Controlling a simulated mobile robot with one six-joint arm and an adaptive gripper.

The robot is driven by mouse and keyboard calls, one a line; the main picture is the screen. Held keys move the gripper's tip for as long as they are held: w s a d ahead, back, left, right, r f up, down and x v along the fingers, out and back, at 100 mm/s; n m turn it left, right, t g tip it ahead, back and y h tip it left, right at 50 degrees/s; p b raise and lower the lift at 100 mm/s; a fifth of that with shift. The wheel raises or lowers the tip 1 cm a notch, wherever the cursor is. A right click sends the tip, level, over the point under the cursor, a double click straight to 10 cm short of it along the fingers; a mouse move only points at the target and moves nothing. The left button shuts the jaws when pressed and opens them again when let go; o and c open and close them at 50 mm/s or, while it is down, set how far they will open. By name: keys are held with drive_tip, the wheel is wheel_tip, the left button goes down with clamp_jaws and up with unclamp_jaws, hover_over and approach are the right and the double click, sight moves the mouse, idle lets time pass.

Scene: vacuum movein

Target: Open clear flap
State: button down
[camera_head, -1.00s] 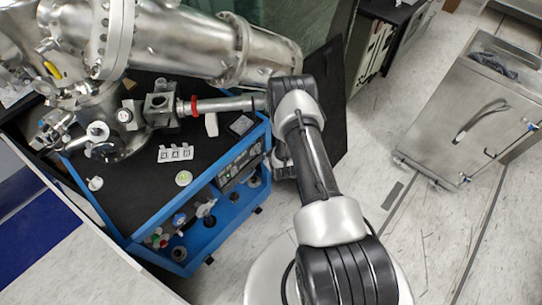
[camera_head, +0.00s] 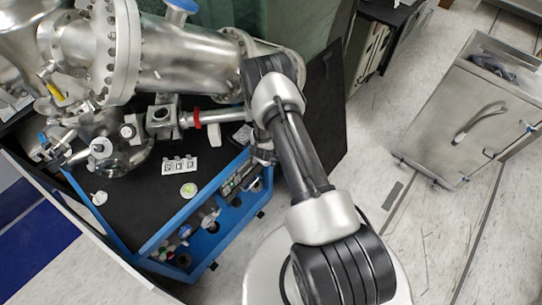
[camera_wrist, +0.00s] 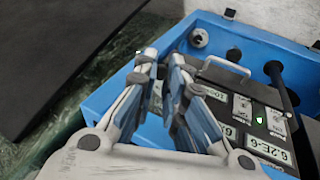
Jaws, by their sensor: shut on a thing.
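In the wrist view my gripper (camera_wrist: 164,68) is closed in to a narrow gap at the front panel of the blue cart. I take the thin thing between its fingertips to be the clear flap, but its outline cannot be made out. The dark instrument panel (camera_wrist: 243,118) with white labels, lit readouts and a small green light lies just right of the fingers. In the head view my gripper is mostly hidden behind my arm, beside the right edge of the cart (camera_head: 160,237).
The steel vacuum chamber (camera_head: 185,62) with its flanges hangs over the cart, close to my arm. A dark board (camera_head: 325,110) stands right of my arm. A steel cabinet (camera_head: 470,110) is farther right, with free floor (camera_head: 400,230) before it.

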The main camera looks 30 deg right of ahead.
drive_tip(key=c, duration=1.9)
unclamp_jaws()
drive_tip(key=shift+w, duration=0.1)
drive_tip(key=shift+r, duration=0.1)
drive_tip(key=v, duration=1.2)
drive_tip(key=shift+a, duration=0.1)
